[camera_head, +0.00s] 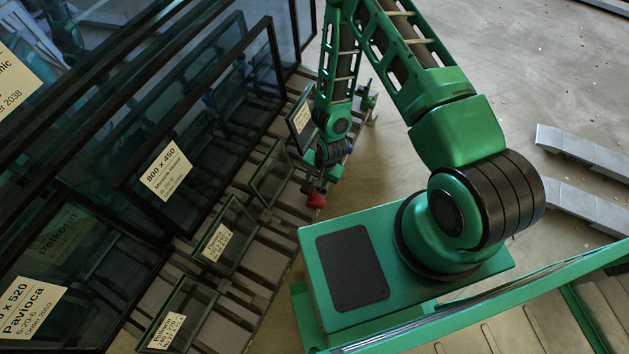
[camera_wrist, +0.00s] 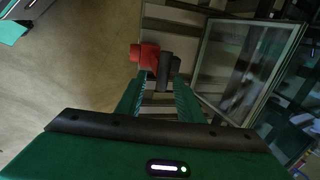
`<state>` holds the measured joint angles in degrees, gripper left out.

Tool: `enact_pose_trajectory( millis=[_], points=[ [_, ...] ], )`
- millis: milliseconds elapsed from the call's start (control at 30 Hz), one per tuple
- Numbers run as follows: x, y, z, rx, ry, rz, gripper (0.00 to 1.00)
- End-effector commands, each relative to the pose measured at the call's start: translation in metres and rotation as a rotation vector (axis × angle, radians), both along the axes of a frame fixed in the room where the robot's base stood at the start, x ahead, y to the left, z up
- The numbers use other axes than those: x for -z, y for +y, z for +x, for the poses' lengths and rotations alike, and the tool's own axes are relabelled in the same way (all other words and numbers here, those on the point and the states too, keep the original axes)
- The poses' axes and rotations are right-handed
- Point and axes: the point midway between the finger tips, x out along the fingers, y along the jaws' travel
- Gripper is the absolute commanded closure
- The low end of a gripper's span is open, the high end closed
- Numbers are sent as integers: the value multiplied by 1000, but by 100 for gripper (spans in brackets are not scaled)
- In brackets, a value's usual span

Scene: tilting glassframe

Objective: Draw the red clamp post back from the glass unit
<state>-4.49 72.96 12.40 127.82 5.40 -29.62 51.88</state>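The red clamp post (camera_wrist: 147,57) shows in the wrist view with a dark cylindrical part (camera_wrist: 165,68) at its right side. In the head view the red post (camera_head: 315,198) is at the rack's right edge, just below my gripper. The glass unit (camera_wrist: 243,66) stands tilted to the right of the post in the wrist view; a small dark-framed pane (camera_head: 271,175) is left of the post in the head view. My gripper (camera_wrist: 160,82) has its two green fingers apart, with the dark part between or just beyond their tips. I cannot tell whether they touch it.
Several larger labelled glass panes, such as the 800 x 450 one (camera_head: 205,130), lean in the slatted rack (camera_head: 255,285) to the left. Another small labelled pane (camera_head: 302,118) stands close beside my forearm.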

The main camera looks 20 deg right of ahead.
Motion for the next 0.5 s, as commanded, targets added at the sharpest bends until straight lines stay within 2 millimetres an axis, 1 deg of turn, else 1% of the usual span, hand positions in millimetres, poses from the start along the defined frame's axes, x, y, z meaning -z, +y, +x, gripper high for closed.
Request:
enact_pose_trajectory(
  millis=[167,300,500],
  points=[
    [-24,-4,-2,0,-1,0,66],
    [-49,-8,-5,1,-1,0,66],
    [-78,-12,-10,-1,1,-1,66]
  ],
)
